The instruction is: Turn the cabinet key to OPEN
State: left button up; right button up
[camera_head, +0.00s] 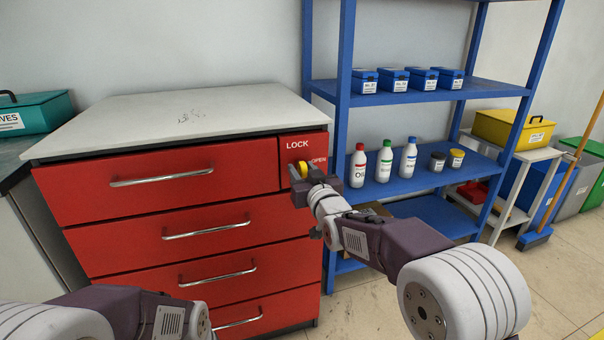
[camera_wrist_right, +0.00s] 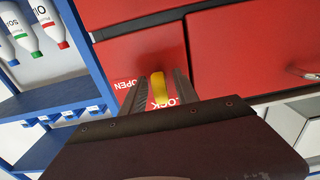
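The red cabinet (camera_head: 235,207) has a lock panel at its upper right, marked LOCK above and OPEN to the right. The yellow key (camera_head: 302,169) is in this panel, partly hidden by my right gripper (camera_head: 299,177). In the right wrist view, the yellow key (camera_wrist_right: 157,84) lies between the two dark fingers of the right gripper (camera_wrist_right: 159,84). A gap shows on each side of the key, so the gripper is open around it. Which mark the key points to is hard to tell. My left arm shows at the lower left, but its fingers are out of view.
A blue shelf rack (camera_head: 343,80) stands close to the right of the cabinet, holding bottles (camera_head: 385,161) and blue boxes (camera_head: 393,80). Drawer handles (camera_head: 162,179) stick out from the cabinet front. The cabinet's white top (camera_head: 180,118) is clear.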

jog(key=shift+w, duration=0.2)
grip_shut()
jog(key=shift+m, duration=0.3)
jog(key=m, duration=0.3)
jog(key=shift+a+m, duration=0.1)
jog(key=shift+m, duration=0.3)
jog(key=m, duration=0.9)
jog(key=shift+b, duration=0.35)
jog(key=shift+m, duration=2.2)
